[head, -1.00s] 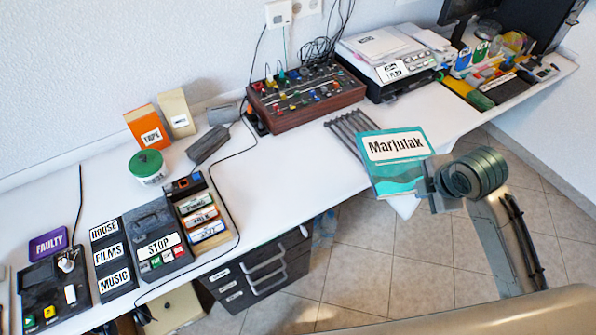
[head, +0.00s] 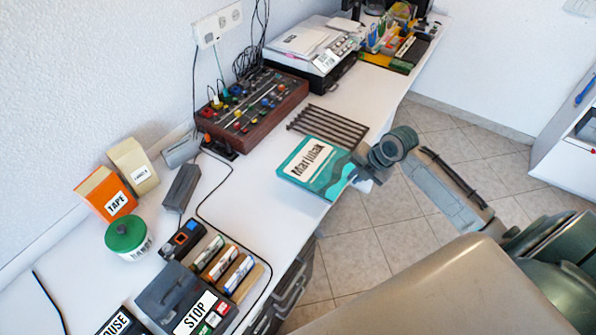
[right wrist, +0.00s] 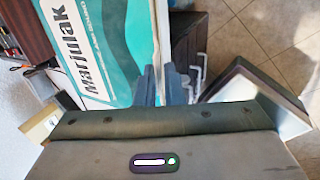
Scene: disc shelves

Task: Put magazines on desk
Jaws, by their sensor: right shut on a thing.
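A teal and white magazine (head: 314,166) labelled "Marjulak" is at the front edge of the white desk (head: 262,206) in the head view. My right gripper (head: 362,174) is shut on its right edge. The magazine (right wrist: 97,50) also shows large in the right wrist view, with the gripper fingers (right wrist: 166,85) at its edge. It lies over or just above the desk top; I cannot tell if it touches. My left gripper is not in view.
A dark slatted rack (head: 328,126) lies behind the magazine. A mixer (head: 252,110) and a printer (head: 312,52) stand along the wall. A green-lidded tin (head: 127,238), a tape box (head: 106,194) and a STOP device (head: 190,300) stand at the near left. Bare desk lies left of the magazine.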

